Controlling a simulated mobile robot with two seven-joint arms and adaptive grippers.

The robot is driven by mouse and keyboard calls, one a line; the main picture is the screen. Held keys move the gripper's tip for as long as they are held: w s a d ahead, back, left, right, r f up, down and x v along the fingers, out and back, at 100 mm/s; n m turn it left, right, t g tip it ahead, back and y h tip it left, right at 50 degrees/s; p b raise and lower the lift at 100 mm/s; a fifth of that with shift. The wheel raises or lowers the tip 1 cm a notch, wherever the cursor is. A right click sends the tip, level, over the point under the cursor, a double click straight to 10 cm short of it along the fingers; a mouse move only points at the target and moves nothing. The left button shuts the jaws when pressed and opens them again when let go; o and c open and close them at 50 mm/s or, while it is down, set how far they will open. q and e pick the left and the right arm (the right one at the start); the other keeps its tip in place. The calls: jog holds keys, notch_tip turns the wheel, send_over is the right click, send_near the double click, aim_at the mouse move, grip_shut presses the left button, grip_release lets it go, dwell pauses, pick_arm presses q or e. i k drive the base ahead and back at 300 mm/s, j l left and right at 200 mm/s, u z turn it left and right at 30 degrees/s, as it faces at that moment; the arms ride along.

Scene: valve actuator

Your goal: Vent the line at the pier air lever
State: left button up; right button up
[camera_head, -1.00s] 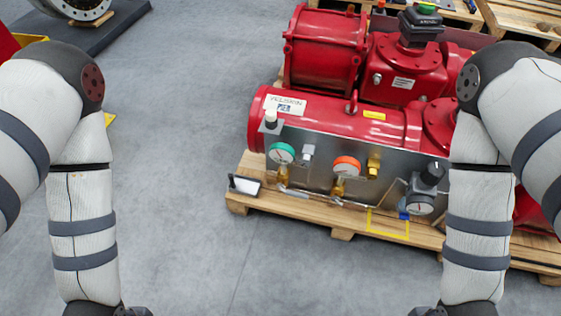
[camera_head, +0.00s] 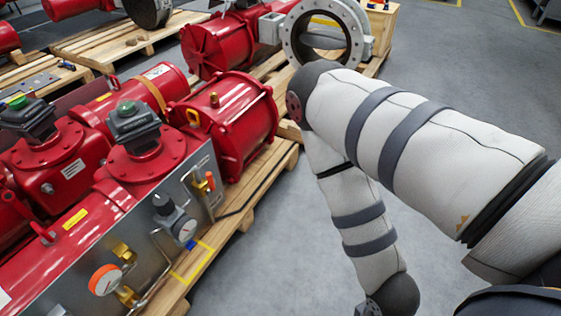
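A steel panel (camera_head: 135,231) is fixed along the front of a red valve actuator (camera_head: 40,268). At its right end a small brass valve (camera_head: 199,187) carries an orange-red handle (camera_head: 210,181), which looks like a lever. I cannot tell whether this is the pier air lever or how it is set. On the panel are a black-knobbed regulator with a gauge (camera_head: 185,229) and an orange-rimmed gauge (camera_head: 104,280). My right arm hangs to the right of the panel, apart from it. Its gripper is below the picture edge. My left arm and gripper are out of view.
The actuator rests on a wooden pallet (camera_head: 250,188) whose edge sticks out below the panel, with a yellow frame mark (camera_head: 190,263) there. A red cylinder (camera_head: 235,120) stands beyond the panel. A grey flanged ring (camera_head: 322,32) is at the back. Grey floor (camera_head: 265,258) is clear between pallet and arm.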

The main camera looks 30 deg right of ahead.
aim_at(209, 177)
jog(key=z, duration=0.4)
jog(key=i+l, duration=0.15)
jog(key=l, duration=0.15)
jog(key=i+l+u, duration=0.1)
jog(key=l, duration=0.2)
jog(key=i+l, duration=0.2)
jog(key=i+l+u, duration=0.15)
jog(key=l, duration=0.25)
